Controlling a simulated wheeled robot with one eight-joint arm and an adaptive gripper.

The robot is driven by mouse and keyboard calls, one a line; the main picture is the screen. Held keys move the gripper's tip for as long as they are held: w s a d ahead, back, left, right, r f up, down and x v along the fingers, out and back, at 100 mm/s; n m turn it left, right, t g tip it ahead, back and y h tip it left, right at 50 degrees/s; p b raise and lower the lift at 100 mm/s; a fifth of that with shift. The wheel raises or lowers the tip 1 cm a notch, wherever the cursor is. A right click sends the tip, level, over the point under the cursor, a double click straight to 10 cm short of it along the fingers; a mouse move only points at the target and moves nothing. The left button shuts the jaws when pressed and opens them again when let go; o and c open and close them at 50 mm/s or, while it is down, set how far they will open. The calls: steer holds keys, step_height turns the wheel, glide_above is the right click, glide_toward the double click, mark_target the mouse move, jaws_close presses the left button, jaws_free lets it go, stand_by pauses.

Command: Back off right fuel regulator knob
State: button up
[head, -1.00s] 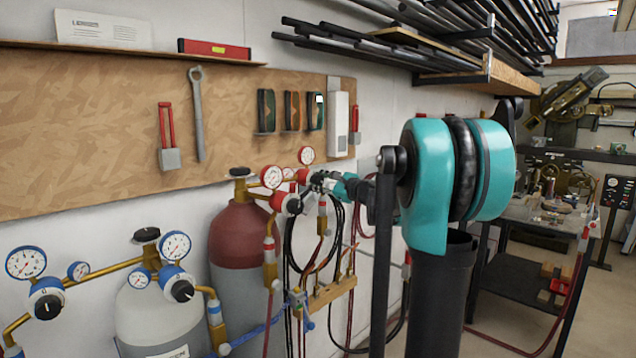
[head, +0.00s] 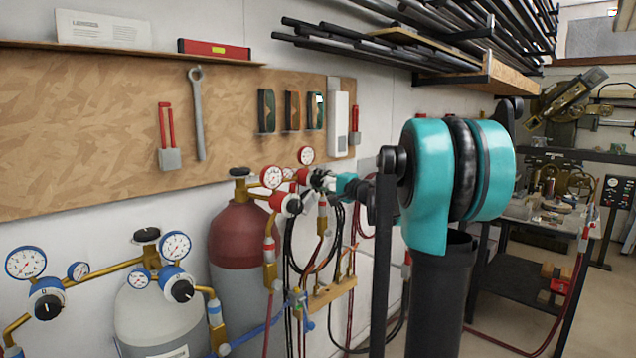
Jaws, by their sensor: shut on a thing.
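The right fuel regulator (head: 302,175) is red, with a round red-rimmed gauge (head: 306,155) above it, on the wall side of the dark red cylinder (head: 236,235). My gripper (head: 318,180) is shut at the front of this regulator, on its knob; the knob is mostly hidden by the fingers. My arm reaches in from the right. The left fuel regulator (head: 281,201), also red with its own gauge (head: 271,177) and a dark-centred knob (head: 293,205), is just left of and below my gripper, close to it.
Blue-rimmed regulators (head: 174,280) stand at the lower left by a grey cylinder (head: 160,315). Black and red hoses hang below my gripper near a wooden rack (head: 332,293). Metal bars (head: 400,50) jut from a shelf above. A workbench (head: 520,212) stands at right.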

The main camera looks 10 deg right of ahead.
steer(key=n, duration=0.4)
steer(key=shift+n, duration=0.3)
steer(key=n, duration=0.4)
steer(key=shift+n, duration=0.3)
steer(key=o, duration=1.2)
steer(key=shift+c, duration=0.2)
steer(key=shift+s, duration=0.1)
steer(key=v, duration=1.2)
